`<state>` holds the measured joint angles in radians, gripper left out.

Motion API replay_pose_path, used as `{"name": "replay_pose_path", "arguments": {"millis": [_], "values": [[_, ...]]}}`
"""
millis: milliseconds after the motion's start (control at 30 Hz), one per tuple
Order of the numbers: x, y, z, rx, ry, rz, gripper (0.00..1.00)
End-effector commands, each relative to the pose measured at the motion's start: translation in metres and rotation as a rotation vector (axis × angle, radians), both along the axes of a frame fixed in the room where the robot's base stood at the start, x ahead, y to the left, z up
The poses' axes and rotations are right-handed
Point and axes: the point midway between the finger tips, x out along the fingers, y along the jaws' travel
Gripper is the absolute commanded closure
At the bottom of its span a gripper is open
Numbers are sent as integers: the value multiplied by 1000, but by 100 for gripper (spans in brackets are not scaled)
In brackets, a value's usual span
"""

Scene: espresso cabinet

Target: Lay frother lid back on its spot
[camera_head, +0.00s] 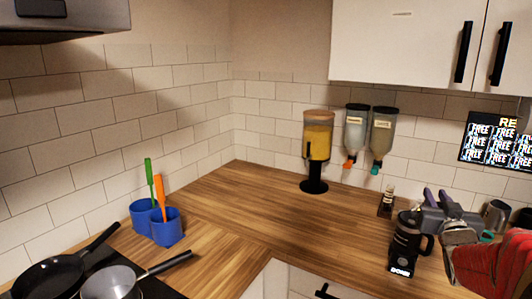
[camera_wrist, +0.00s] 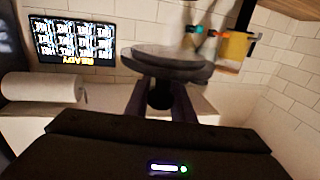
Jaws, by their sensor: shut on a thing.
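My gripper (camera_head: 437,198) is at the right of the head view, over the black frother (camera_head: 404,245) with its side handle on the counter. In the wrist view my gripper (camera_wrist: 160,97) is shut on the dark knob of a round, glassy-rimmed frother lid (camera_wrist: 168,62). In the head view the lid is hard to make out around the fingers. The gap between lid and frother cannot be judged, and the frother is not clearly seen in the wrist view.
A small dark jar (camera_head: 387,203) stands behind the frother. A yellow-filled dispenser (camera_head: 318,145) stands further back, near two wall dispensers (camera_head: 356,130). Blue cups (camera_head: 168,230) and pans (camera_head: 55,275) are at the left. The middle wooden counter (camera_head: 260,210) is clear.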

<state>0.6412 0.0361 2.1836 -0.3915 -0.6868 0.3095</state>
Motion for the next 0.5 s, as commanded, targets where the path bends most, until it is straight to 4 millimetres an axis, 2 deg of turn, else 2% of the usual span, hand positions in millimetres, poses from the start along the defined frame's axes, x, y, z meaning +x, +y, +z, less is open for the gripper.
{"name": "replay_pose_path", "arguments": {"millis": [267,500], "values": [[22,57,-49,3,4,51,100],[38,120,-99,1,5,107,100]]}}
